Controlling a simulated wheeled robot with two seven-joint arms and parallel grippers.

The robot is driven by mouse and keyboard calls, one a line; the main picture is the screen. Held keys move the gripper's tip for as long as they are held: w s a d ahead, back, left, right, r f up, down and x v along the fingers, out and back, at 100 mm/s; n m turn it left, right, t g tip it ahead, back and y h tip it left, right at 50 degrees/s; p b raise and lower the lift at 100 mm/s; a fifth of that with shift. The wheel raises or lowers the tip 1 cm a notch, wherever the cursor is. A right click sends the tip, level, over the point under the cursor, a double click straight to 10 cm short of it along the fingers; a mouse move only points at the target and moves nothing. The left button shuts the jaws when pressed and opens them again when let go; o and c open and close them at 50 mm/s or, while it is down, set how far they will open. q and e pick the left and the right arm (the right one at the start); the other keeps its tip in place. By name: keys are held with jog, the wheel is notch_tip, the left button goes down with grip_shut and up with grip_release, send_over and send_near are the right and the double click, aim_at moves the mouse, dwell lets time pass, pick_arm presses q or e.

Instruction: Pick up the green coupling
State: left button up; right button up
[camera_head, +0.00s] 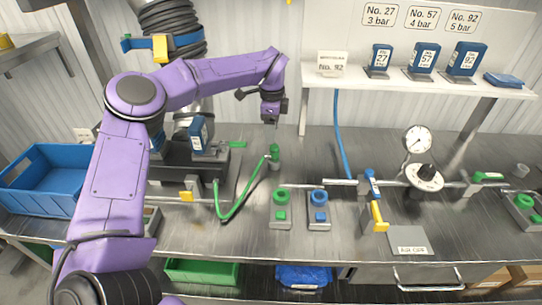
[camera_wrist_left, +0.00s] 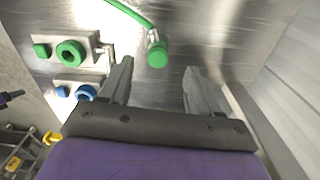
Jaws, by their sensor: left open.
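The green coupling (camera_head: 274,151) sits at the end of a green hose (camera_head: 236,212) that curves over the steel bench. My left gripper (camera_head: 271,121) hangs just above the coupling in the head view, apart from it. In the left wrist view the green coupling (camera_wrist_left: 157,54) shows just beyond and between the two spread grey fingers of my left gripper (camera_wrist_left: 158,72). The gripper is open and empty. My right gripper is in neither view.
A green socket block (camera_head: 281,209) and a blue socket block (camera_head: 319,209) stand on the bench. A gauge (camera_head: 417,140), a yellow-handled valve (camera_head: 378,216) and a blue hose (camera_head: 339,130) are to the right. A blue bin (camera_head: 42,180) is at left.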

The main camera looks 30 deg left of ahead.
aim_at(274, 146)
pick_arm(q)
jog(key=f+p, duration=0.1)
jog(key=f, duration=0.1)
jog(key=f+p, duration=0.1)
jog(key=f, duration=0.2)
jog(key=f+p, duration=0.1)
jog(key=f, duration=0.2)
jog(key=shift+d, duration=0.25)
jog(key=shift+f, duration=0.5)
jog(key=shift+d, duration=0.1)
grip_shut()
